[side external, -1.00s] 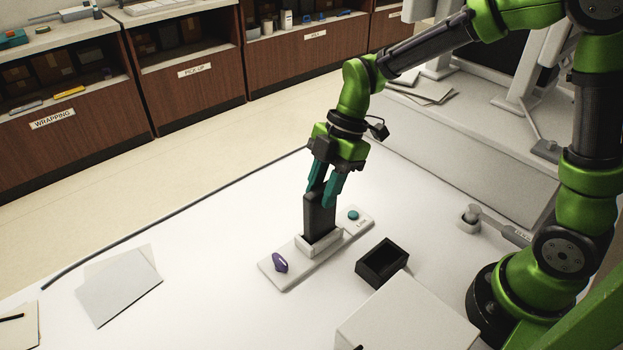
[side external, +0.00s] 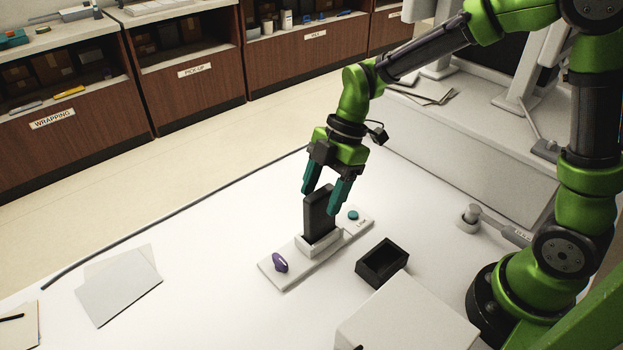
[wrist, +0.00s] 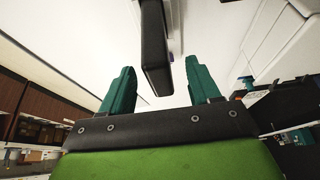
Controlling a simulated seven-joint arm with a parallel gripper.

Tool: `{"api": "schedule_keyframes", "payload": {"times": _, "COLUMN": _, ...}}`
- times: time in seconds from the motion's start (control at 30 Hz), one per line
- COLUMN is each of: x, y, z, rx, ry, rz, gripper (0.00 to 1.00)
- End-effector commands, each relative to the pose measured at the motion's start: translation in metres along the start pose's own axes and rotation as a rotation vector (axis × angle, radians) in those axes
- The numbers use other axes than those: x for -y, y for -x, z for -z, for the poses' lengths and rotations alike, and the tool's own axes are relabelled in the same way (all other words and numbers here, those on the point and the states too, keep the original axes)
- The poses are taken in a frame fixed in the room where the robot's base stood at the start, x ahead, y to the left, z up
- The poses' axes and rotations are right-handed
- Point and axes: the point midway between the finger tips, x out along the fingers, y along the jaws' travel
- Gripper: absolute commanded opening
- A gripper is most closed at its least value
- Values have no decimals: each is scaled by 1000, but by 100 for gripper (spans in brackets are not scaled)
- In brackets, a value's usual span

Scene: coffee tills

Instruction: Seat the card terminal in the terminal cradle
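The card terminal (side external: 318,214) is a dark upright slab. Its lower end is inside the pale terminal cradle (side external: 321,243), and it looks upright or nearly so. The cradle stands on a long white base plate (side external: 286,274). My gripper (side external: 325,198) is open, its teal fingers spread on either side of the terminal's upper part and apart from it. In the wrist view the terminal (wrist: 156,50) stands between the fingers (wrist: 163,88) with a gap on each side. The bottom of the terminal is hidden inside the cradle.
A purple object (side external: 280,262) and a teal button (side external: 353,215) sit on the base plate's two ends. An empty black box (side external: 382,262) and a white block (side external: 408,318) are to the right.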

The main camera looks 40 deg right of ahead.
Motion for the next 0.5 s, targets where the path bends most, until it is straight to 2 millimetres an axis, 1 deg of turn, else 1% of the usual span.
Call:
{"api": "schedule_keyframes", "payload": {"times": 0.17, "x": 0, "y": 1, "z": 0, "rx": 1, "ry": 0, "rz": 0, "gripper": 62}}
{"api": "schedule_keyframes", "payload": {"times": 0.27, "x": 0, "y": 8, "z": 0, "rx": 0, "ry": -1, "rz": -1, "gripper": 62}}
{"api": "schedule_keyframes", "payload": {"times": 0.37, "x": -1, "y": 24, "z": 0, "rx": 0, "ry": 1, "rz": -5, "gripper": 62}}
{"api": "schedule_keyframes", "payload": {"times": 0.47, "x": -1, "y": 47, "z": 0, "rx": 0, "ry": -1, "rz": -7, "gripper": 62}}
{"api": "schedule_keyframes", "payload": {"times": 0.5, "x": -1, "y": 57, "z": 0, "rx": 0, "ry": 0, "rz": -8, "gripper": 62}}
